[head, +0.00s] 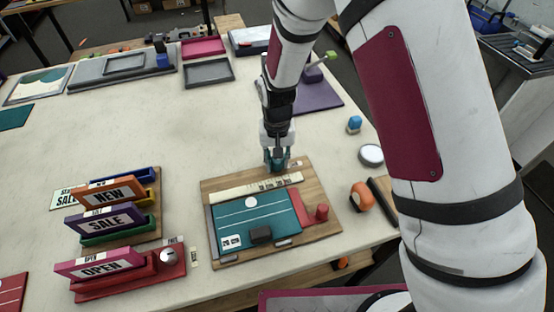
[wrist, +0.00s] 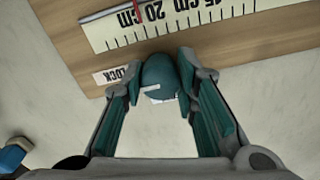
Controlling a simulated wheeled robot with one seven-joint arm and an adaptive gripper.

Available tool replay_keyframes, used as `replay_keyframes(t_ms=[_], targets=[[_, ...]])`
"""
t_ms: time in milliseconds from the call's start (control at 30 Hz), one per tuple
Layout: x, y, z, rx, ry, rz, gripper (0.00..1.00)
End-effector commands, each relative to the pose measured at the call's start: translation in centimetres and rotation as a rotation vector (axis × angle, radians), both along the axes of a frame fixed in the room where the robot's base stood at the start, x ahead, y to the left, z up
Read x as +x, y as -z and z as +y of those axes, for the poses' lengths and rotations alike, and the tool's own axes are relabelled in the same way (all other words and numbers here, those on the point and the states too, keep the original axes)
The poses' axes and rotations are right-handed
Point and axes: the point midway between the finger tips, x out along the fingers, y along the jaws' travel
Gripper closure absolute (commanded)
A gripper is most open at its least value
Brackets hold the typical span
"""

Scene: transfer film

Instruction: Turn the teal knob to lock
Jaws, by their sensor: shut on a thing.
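The teal knob (wrist: 160,72) sits at the edge of the wooden board (head: 218,187), beside a ruler (head: 257,187) with centimetre marks. My gripper (wrist: 162,68) is shut on the knob, one teal-lined finger on each side. A white mark shows on the knob's near side. A small label (wrist: 118,74) reading "LOCK" lies just left of the knob in the wrist view. In the head view my gripper (head: 276,160) points down at the board's far edge, and its fingers largely hide the knob.
A teal panel (head: 255,222) with a dark block and a red peg (head: 321,212) lie on the board. Left stand sign stamps (head: 105,220) in holders. An orange roll (head: 361,196) and a white round lid (head: 371,155) are to the right. The table's middle left is clear.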

Motion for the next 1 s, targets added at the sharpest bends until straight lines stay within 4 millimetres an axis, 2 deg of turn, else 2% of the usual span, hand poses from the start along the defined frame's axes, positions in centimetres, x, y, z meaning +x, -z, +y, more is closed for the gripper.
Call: replay_keyframes(t_ms=[433, 467, 500, 533, 867, 1000], targets=[[0.0, 0.0, 0.0, 0.000, 0.010, 0.000, 1.00], [0.0, 0.0, 0.0, 0.000, 0.010, 0.000, 0.66], [0.0, 0.0, 0.0, 0.000, 0.010, 0.000, 0.57], [0.0, 0.0, 0.0, 0.000, 0.010, 0.000, 0.53], [0.0, -0.2, 0.0, 0.000, 0.009, -0.001, 0.53], [0.1, -1.5, 0.1, 0.002, 0.008, -0.003, 0.53]])
